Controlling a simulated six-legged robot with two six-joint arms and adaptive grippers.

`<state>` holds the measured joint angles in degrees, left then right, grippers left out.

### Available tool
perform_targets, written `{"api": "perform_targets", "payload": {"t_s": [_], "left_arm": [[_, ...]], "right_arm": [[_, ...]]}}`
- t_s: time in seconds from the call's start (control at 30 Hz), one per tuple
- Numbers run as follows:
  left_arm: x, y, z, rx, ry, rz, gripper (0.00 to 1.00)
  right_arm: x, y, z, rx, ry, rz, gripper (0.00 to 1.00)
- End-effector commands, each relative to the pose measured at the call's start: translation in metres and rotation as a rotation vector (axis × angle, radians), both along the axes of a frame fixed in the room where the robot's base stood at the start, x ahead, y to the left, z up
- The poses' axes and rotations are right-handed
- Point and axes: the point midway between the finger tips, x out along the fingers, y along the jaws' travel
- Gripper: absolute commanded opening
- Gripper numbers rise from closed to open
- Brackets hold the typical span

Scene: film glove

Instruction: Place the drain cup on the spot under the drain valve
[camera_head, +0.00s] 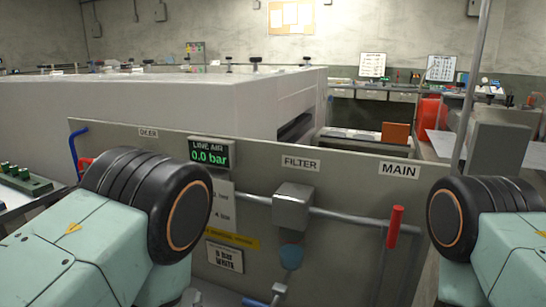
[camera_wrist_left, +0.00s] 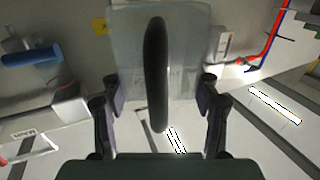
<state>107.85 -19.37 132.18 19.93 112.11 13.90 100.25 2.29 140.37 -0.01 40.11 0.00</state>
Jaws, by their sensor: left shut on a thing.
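In the left wrist view, my left gripper (camera_wrist_left: 160,100) is shut on the drain cup (camera_wrist_left: 185,55), a pale see-through vessel with a black curved handle (camera_wrist_left: 156,75) facing the camera. Its fingers lie on either side of the cup. In the head view, the filter (camera_head: 292,208) is a grey block on a pipe, with a bluish bowl (camera_head: 291,256) below. A small grey fitting (camera_head: 278,290), perhaps the drain valve, shows at the bottom edge. The spot beneath it is not clearly seen. Neither gripper shows in the head view.
The grey panel (camera_head: 340,180) stands close ahead, with a gauge (camera_head: 211,153) reading 0.0 bar and a red handle (camera_head: 395,226) by the MAIN label. The wrist view shows a blue cylinder (camera_wrist_left: 30,57) at left and red piping (camera_wrist_left: 272,40) at right. Benches (camera_head: 385,90) stand behind.

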Motion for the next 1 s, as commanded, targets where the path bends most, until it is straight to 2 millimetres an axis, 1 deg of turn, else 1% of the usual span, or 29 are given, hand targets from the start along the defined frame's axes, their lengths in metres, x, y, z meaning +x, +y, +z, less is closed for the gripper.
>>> {"api": "perform_targets", "payload": {"t_s": [0.63, 0.73, 0.77, 0.87, 1.0], "left_arm": [[0.001, 0.0, 0.0, 0.0, 0.0, 0.0, 0.29], [0.001, 0.003, -0.003, -0.001, 0.0, 0.01, 0.29], [0.005, 0.005, -0.003, -0.002, -0.003, 0.016, 0.29], [0.028, 0.008, -0.009, -0.003, -0.006, 0.032, 0.29], [0.068, 0.009, -0.02, -0.003, -0.006, 0.037, 0.29]], "right_arm": [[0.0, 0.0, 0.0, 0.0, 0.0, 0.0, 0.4], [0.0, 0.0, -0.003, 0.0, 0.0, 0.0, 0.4], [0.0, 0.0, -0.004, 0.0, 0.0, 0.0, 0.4], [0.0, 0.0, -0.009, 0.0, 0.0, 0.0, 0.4], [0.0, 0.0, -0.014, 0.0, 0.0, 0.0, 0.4]]}}
